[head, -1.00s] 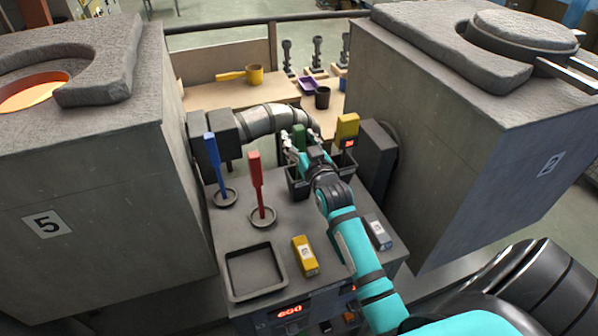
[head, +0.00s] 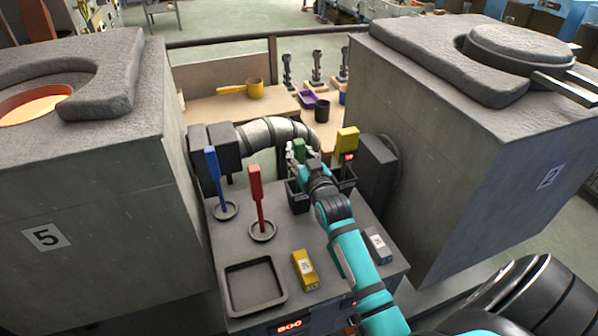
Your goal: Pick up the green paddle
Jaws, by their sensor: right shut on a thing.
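The green paddle (head: 299,150) stands in a dark bin (head: 301,203) at the back of the grey cabinet top. Only its green upper part shows; the rest is hidden by my gripper and the bin. My right gripper (head: 300,157) reaches in from the lower right on its teal arm and is shut on the green paddle. A yellow paddle (head: 347,140) stands just to the right of it. My left gripper is not in view.
A blue paddle (head: 213,170) and a red paddle (head: 257,190) stand in round dishes at left. An empty square tray (head: 228,293), a yellow block (head: 304,270) and a grey block (head: 378,244) lie in front. Large furnace blocks (head: 100,200) flank the cabinet.

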